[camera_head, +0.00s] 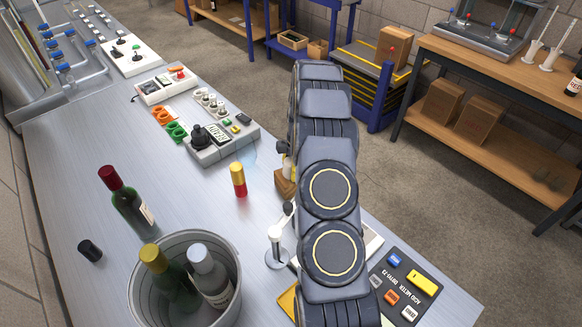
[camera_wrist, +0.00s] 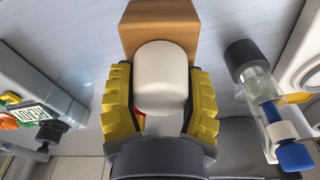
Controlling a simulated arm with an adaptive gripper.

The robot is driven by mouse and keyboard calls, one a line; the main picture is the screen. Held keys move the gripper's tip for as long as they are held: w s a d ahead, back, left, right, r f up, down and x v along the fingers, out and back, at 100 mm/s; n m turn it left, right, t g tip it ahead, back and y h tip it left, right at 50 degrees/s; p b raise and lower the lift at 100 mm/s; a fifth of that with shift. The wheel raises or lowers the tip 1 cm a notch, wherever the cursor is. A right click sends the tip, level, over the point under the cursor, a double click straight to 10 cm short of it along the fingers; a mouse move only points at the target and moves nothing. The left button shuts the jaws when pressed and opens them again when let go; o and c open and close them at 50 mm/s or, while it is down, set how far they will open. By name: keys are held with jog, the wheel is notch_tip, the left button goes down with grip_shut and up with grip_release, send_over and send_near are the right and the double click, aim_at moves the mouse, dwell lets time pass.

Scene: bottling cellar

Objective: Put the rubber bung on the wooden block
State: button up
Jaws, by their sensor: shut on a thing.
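The rubber bung (camera_wrist: 162,75) is a white, rounded piece between the yellow-padded fingers of my gripper (camera_wrist: 160,100) in the wrist view. My gripper is shut on it. The wooden block (camera_wrist: 158,20) is brown and shows right behind the bung, partly covered by it. In the head view the wooden block (camera_head: 282,187) stands on the bench, half hidden by my arm. A small pale part of the bung (camera_head: 287,166) shows just above it. I cannot tell whether the bung touches the block.
A red and yellow cylinder (camera_head: 238,180) stands left of the block. A switch panel (camera_head: 218,140) is behind it. A metal bucket (camera_head: 232,284) with two bottles, a wine bottle (camera_head: 128,204) and a black cap (camera_head: 89,250) are nearer. A glass tube piece (camera_wrist: 258,85) is right of my gripper.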

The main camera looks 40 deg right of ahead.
jog(key=shift+f, duration=0.1)
jog(key=o, duration=1)
